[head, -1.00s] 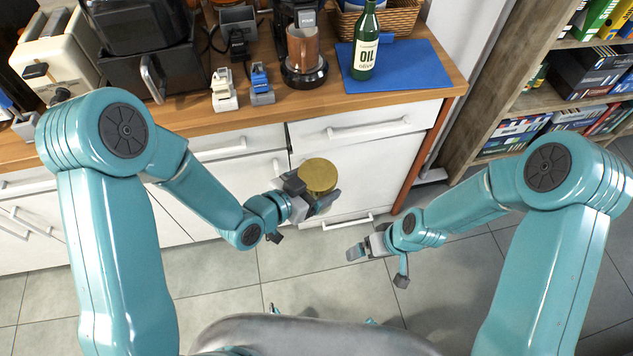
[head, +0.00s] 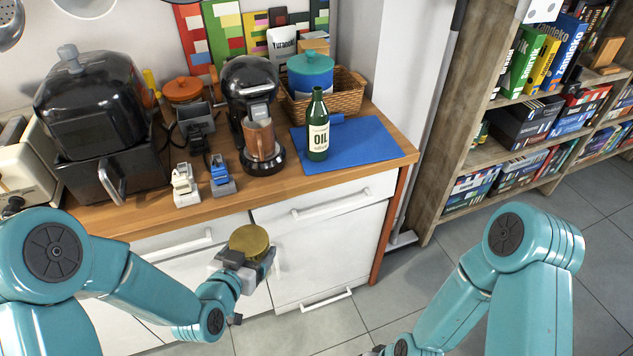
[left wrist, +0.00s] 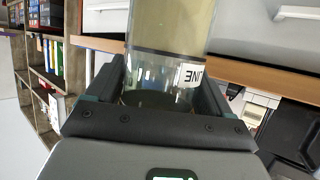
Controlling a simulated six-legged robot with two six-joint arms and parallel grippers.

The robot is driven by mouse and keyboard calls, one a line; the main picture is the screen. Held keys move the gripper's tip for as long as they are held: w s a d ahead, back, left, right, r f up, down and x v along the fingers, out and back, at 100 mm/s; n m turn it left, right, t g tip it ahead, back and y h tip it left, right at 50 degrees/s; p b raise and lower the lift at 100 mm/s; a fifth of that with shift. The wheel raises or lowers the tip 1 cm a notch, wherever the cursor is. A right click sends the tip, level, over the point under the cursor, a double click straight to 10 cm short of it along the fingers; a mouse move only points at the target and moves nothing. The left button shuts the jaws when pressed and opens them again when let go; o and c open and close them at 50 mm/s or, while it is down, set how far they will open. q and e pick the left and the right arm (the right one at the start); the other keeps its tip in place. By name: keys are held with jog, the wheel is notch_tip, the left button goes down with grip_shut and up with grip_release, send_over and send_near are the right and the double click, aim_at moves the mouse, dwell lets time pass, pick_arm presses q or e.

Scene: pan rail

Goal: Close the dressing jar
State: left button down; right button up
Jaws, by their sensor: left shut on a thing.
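My left gripper (head: 245,262) is shut on a clear glass jar with a round gold top, the dressing jar (head: 249,241). It holds the jar in the air in front of the white cabinet. In the left wrist view the jar (left wrist: 150,68) stands between the two fingers (left wrist: 160,105), with clear glass, a dark line, a dull gold part beyond it and a partly seen white label. I cannot tell how the gold part sits on the glass. My right arm comes in at the lower right; its fingers are below the picture's edge.
A green oil bottle (head: 318,135) stands on a blue mat (head: 360,145) with free room on the wooden counter's right end. A coffee maker (head: 262,140), two small gadgets and a black air fryer (head: 95,115) stand to its left. A bookshelf (head: 480,160) is at the right.

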pick_arm(q)
jog(key=w+a+r+n+y, duration=0.1)
jog(key=a+n+y, duration=0.2)
jog(key=a, duration=0.4)
jog(key=shift+w+a+n+t+y, duration=0.2)
jog(key=shift+w+n+t+y, duration=0.1)
jog(key=shift+y, duration=0.3)
